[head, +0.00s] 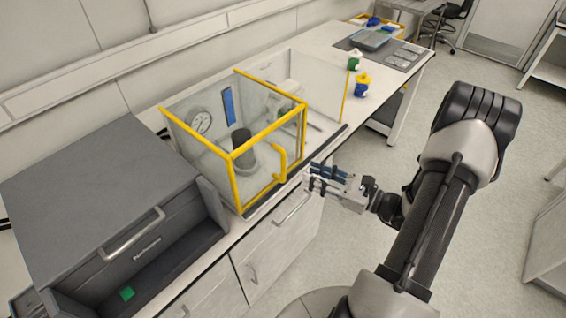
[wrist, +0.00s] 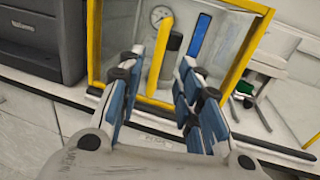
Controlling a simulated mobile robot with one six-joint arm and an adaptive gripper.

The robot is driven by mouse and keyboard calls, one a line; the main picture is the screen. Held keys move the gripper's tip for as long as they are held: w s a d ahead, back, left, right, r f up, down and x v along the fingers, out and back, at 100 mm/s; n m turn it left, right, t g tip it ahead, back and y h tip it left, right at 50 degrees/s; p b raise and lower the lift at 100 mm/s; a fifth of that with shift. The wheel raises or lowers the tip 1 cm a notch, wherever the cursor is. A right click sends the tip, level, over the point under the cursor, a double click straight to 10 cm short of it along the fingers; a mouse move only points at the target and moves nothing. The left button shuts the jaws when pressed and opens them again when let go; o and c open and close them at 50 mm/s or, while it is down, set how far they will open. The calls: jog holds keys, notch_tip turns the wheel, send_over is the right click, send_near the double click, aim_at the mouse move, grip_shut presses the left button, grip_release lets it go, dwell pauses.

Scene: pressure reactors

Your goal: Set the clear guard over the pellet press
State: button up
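The clear guard is a box of see-through panels with a yellow frame (head: 268,131), standing on the bench. Its yellow handle (head: 280,163) is on the front face. The pellet press, with a round gauge (head: 200,122) and a dark cylinder (head: 241,140), shows through the panels. My gripper (head: 310,177) is in front of the guard, to the right of the handle, with a small gap. In the wrist view my gripper (wrist: 164,62) is open and empty, and the handle (wrist: 160,58) appears between its fingers, farther off.
A dark grey cabinet (head: 100,185) stands left of the guard. To the right are a white unit, a clear panel with a yellow edge (head: 346,97), a blue bottle (head: 361,88) and a green bottle (head: 354,62). The floor (head: 345,255) before the bench is clear.

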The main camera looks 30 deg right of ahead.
jog(key=b, duration=0.2)
send_over(283, 178)
jog(key=shift+w+d, duration=0.2)
jog(key=shift+w, duration=0.15)
grip_shut()
dwell(0.5)
